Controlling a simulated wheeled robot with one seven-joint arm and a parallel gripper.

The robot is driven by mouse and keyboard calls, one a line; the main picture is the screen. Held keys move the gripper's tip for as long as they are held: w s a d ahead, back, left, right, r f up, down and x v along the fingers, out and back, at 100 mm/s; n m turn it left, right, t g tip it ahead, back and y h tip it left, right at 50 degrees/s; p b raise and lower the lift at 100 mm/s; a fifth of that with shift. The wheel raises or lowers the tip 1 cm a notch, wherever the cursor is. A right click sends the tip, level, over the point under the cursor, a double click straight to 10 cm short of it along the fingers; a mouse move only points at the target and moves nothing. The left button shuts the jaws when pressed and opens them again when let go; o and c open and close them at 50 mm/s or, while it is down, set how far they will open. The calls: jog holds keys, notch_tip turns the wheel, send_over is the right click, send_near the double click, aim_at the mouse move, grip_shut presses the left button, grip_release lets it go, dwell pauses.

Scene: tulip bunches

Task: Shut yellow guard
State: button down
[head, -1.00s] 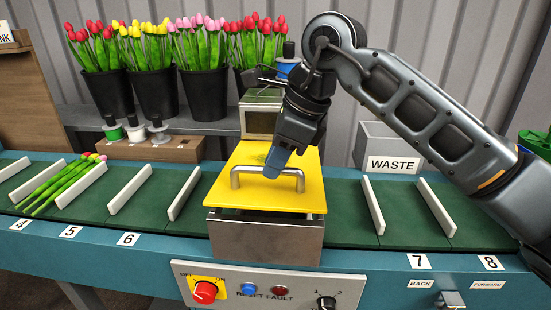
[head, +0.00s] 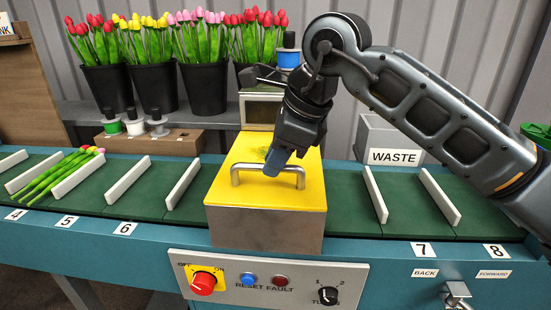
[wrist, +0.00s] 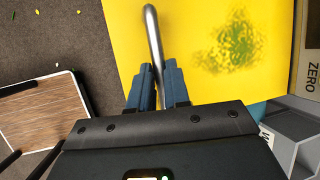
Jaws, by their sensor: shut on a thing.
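The yellow guard (head: 265,194) lies flat over the metal box (head: 266,230) on the conveyor, its front edge meeting the box with no gap that I can see. A silver bar handle (head: 240,168) stands on top of it. My gripper (head: 275,162) comes down from above and is shut on the handle. In the wrist view, the handle (wrist: 151,25) runs between the two blue fingers of my gripper (wrist: 160,78), over the yellow guard (wrist: 200,22). The fingers hide part of the handle.
A control panel (head: 268,302) with a red knob (head: 203,283) is below the guard. Tulips (head: 58,172) lie between white dividers at the left. A grey WASTE bin (head: 385,135) stands behind at right. Black flower buckets (head: 205,90) line the back.

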jog(key=c, duration=1.1)
grip_release()
jog(key=shift+f, duration=0.2)
jog(key=v, duration=0.8)
jog(key=shift+w, duration=0.1)
